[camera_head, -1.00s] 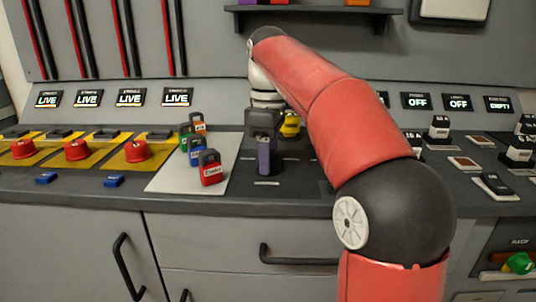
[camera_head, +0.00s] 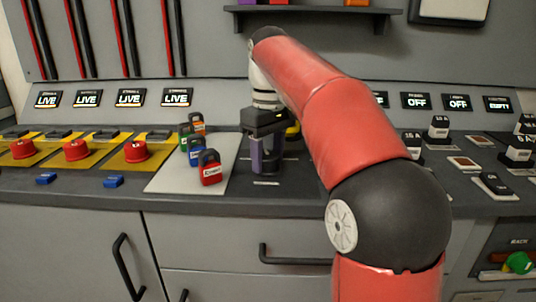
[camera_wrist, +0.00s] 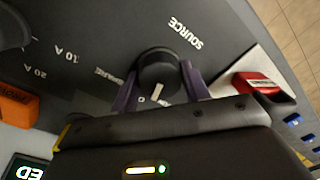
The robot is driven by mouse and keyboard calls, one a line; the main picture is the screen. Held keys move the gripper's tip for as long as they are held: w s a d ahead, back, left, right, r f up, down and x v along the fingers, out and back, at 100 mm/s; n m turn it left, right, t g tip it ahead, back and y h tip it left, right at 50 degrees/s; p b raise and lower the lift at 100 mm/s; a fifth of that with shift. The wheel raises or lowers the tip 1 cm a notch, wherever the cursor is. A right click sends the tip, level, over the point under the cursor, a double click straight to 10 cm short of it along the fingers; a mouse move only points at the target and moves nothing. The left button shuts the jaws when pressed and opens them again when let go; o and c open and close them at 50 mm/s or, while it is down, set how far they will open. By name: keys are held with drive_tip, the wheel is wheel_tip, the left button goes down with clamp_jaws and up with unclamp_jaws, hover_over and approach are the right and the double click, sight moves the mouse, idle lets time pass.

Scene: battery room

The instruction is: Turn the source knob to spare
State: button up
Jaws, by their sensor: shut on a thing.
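The source knob (camera_wrist: 157,72) is a round black knob with a white pointer line, on the dark panel in the wrist view. "SOURCE" is printed beyond it and "SPARE" (camera_wrist: 110,75) to its left. The pointer line points down the picture, towards my gripper's body, and not at the spare label. My gripper (camera_wrist: 160,88) has its two purple fingers on either side of the knob, shut on it. In the head view my gripper (camera_head: 266,160) points down at the panel, and the knob is mostly hidden by the fingers.
A light plate (camera_head: 160,180) with several padlocks, a red one (camera_head: 210,170) nearest, lies left of my gripper. A yellow thing (camera_head: 293,131) stands close behind it. Red knobs (camera_head: 135,151) on yellow plates are further left. Small black blocks (camera_head: 438,128) stand at right.

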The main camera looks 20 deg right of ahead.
drive_tip(key=m, duration=1.2)
idle(0.5)
drive_tip(key=shift+r, duration=0.1)
drive_tip(key=o, duration=1)
